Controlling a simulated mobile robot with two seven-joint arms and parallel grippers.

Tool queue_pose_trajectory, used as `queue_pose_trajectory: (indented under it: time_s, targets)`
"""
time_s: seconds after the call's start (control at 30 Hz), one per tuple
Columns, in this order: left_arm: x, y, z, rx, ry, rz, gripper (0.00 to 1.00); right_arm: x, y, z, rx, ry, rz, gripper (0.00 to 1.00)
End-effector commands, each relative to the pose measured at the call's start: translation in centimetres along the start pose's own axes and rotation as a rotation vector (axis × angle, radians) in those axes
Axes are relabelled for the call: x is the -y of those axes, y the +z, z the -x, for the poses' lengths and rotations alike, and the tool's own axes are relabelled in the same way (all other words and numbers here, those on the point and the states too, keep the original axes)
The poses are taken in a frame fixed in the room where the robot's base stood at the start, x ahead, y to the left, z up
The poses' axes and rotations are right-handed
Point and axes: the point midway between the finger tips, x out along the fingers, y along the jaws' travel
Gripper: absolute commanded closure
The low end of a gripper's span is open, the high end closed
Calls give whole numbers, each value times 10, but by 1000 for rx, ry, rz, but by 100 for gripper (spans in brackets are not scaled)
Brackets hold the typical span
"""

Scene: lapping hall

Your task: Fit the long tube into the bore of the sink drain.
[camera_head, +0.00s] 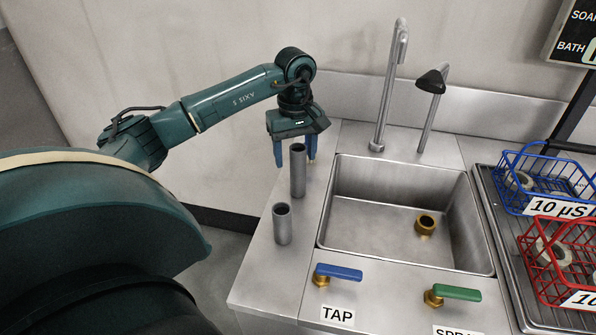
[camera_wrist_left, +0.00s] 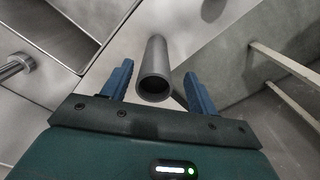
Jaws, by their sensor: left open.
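The long tube (camera_head: 298,172) is a plain grey hollow cylinder standing upright on the steel counter left of the sink. The sink drain (camera_head: 425,225) is a brass ring with a dark open bore on the basin floor. My left gripper (camera_head: 295,161) points down with its blue fingers open, by the tube's upper end. In the left wrist view the tube (camera_wrist_left: 154,68) shows its open mouth between the spread fingers, with a gap on both sides. Nothing is gripped. My right gripper is in neither view.
A shorter grey tube (camera_head: 282,224) stands nearer the counter's front. The sink's raised rim (camera_head: 326,205), a tall faucet (camera_head: 385,100) and a black-headed spout (camera_head: 431,95) are close by. Blue (camera_head: 338,272) and green (camera_head: 457,292) handles sit in front. Wire baskets stand at right.

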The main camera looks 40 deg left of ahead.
Motion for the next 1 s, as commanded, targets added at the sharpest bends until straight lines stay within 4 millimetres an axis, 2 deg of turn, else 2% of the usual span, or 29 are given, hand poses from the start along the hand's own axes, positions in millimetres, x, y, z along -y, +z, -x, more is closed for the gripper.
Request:
queue_pose_trajectory:
  time_s: [0.1, 0.27, 0.57, 1.0]
  targets:
    - [-5, 1, -19, 5, -3, -1, 41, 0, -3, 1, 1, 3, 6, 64]
    - [-5, 1, -39, 3, -2, -1, 41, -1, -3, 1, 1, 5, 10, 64]
    - [-5, 0, -43, 2, 0, -1, 42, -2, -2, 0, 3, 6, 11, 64]
    - [-5, 0, -43, 2, 0, -1, 78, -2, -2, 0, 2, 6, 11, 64]
